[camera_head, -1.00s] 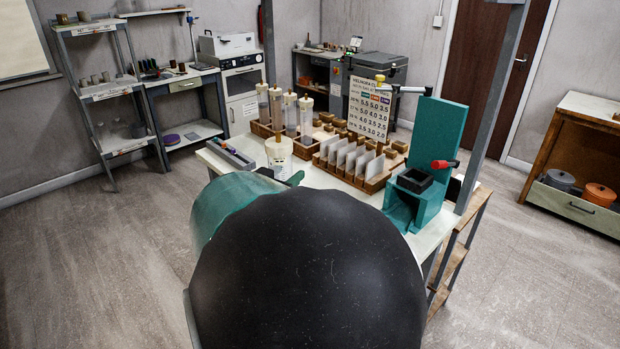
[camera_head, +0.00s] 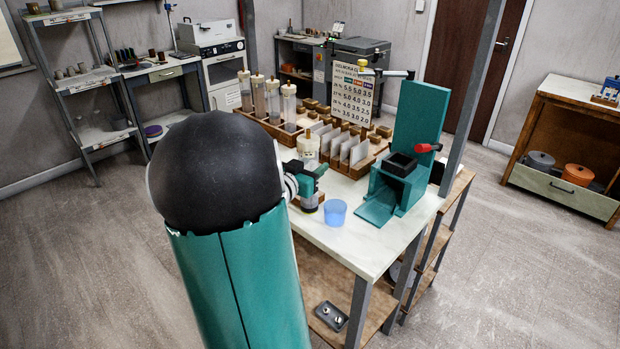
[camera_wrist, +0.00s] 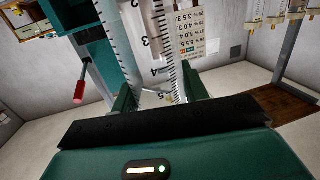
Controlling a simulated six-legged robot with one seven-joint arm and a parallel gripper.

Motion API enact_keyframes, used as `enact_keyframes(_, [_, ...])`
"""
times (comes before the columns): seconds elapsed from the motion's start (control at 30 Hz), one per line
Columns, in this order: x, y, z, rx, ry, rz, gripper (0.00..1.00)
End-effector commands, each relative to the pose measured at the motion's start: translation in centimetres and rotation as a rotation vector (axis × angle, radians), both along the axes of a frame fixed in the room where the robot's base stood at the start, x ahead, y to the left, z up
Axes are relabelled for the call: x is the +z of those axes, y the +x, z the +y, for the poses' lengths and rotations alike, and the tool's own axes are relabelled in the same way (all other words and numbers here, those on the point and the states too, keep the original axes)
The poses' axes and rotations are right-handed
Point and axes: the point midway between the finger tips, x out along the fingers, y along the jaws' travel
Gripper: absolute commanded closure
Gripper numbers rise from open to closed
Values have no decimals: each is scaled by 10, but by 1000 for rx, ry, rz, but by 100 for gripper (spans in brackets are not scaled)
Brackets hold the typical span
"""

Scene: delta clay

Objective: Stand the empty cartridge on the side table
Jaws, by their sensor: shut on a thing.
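My gripper (camera_wrist: 160,92) is shut on a clear cartridge (camera_wrist: 120,50) with ruled scale marks along its walls. In the wrist view the cartridge rises between the two teal fingers, and printed numbers show through or behind it. In the head view my gripper (camera_head: 314,170) is small and partly behind my arm, over the left part of the white bench (camera_head: 350,245). A pale cylinder with a gold top (camera_head: 308,148) shows right at the gripper and seems to be the held cartridge. I cannot tell which furniture is the side table.
A rack of clear tubes (camera_head: 258,97), a slotted wooden tray (camera_head: 366,160), a number sign (camera_head: 350,95) and a teal press (camera_head: 415,130) with a red handle crowd the bench. A blue cup (camera_head: 336,212) stands near its front. A wooden cabinet (camera_head: 570,100) is at the right; floor there is free.

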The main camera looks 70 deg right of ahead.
Motion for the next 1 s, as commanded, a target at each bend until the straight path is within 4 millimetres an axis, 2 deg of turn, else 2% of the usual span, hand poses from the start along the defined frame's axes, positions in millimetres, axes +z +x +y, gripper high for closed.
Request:
enact_keyframes(0.27, [-19,0,-16,-1,0,1,95])
enact_keyframes(0.47, [-47,0,-16,0,0,1,95])
enact_keyframes(0.83, [-52,0,-16,0,-1,0,95])
enact_keyframes(0.87, [-52,0,-16,0,-1,-1,52])
enact_keyframes(0.93, [-51,0,-16,0,-1,-1,38])
enact_keyframes(0.97, [-51,0,-16,0,-1,-1,34])
enact_keyframes(1.0, [-51,0,-16,0,-1,-1,34])
